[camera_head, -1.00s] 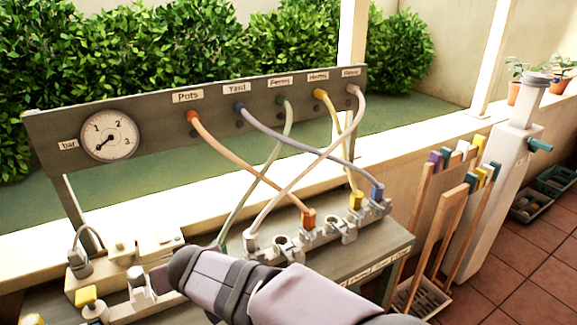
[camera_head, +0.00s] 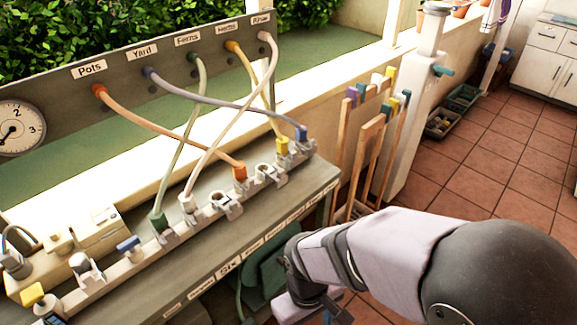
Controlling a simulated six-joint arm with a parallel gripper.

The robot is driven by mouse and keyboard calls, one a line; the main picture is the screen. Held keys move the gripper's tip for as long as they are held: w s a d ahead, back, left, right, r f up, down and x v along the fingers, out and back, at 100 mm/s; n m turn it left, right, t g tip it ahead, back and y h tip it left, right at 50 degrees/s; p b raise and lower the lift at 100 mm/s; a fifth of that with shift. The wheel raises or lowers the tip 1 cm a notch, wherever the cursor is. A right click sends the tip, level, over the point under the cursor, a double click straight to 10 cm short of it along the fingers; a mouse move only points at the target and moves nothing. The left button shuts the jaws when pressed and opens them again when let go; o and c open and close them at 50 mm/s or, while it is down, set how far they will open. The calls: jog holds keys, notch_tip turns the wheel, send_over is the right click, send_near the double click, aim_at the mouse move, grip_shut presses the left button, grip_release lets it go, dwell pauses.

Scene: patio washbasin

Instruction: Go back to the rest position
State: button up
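My arm comes in from the lower right and bends down at the wrist beside the front of the bench (camera_head: 185,250). My gripper (camera_head: 322,310) is at the bottom edge of the view, low and in front of the bench. Its fingers are hidden or cut off, so I cannot see whether it is open or holds anything. The hoses and the row of couplings are apart from my arm.
A labelled panel (camera_head: 150,95) carries several hoses running to couplings on the bench. A gauge (camera_head: 18,128) is at the left. Wooden-handled tools (camera_head: 372,150) and a white post (camera_head: 415,120) stand right of the bench. The tiled floor (camera_head: 490,150) has open room.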

jog(key=w+d+r+m+p, duration=0.2)
jog(key=d+r+m, duration=0.1)
jog(key=d, duration=0.2)
jog(key=w+d+r+m+t+p, duration=0.1)
jog(key=d+r+m, duration=0.2)
jog(key=d+r, duration=0.1)
jog(key=shift+w+d+y+p, duration=0.3)
jog(key=shift+w+d+p, duration=0.05)
jog(key=shift+d, duration=0.5)
jog(key=shift+r, duration=0.1)
